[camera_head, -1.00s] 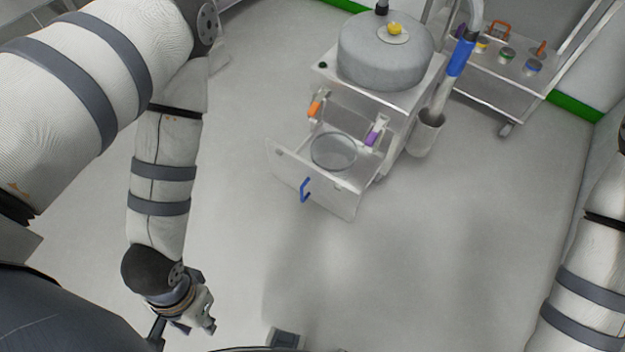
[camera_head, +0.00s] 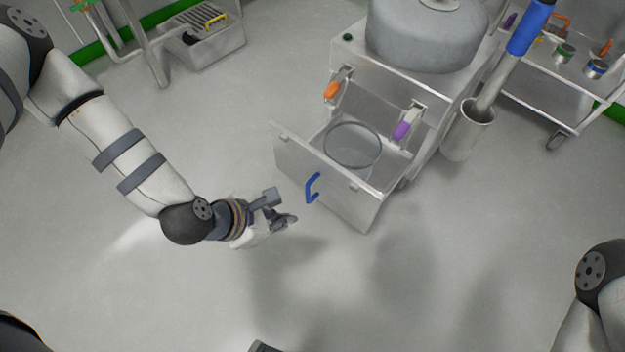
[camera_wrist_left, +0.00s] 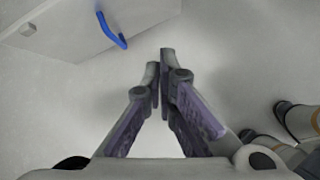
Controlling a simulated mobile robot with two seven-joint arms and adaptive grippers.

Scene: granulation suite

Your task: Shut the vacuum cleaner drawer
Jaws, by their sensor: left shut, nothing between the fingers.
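The vacuum cleaner drawer (camera_head: 325,181) stands pulled out at the front of the vacuum cleaner (camera_head: 385,83). Its flat front panel carries a blue handle (camera_head: 312,187), and a round clear container (camera_head: 352,146) sits inside. My left gripper (camera_head: 292,218) is shut and empty, left of the handle and a little below it in the head view, apart from the panel. In the left wrist view the shut fingers (camera_wrist_left: 160,60) point toward the floor, with the drawer panel (camera_wrist_left: 70,28) and blue handle (camera_wrist_left: 110,30) at upper left. My right gripper is out of view; only part of that arm shows.
Orange (camera_head: 332,90) and purple (camera_head: 402,130) latches hang above the drawer. A hose with a blue grip (camera_head: 530,27) runs into a cylindrical holder (camera_head: 468,130) at the machine's right. A cart (camera_head: 555,105) stands at upper right. Floor before the drawer is clear.

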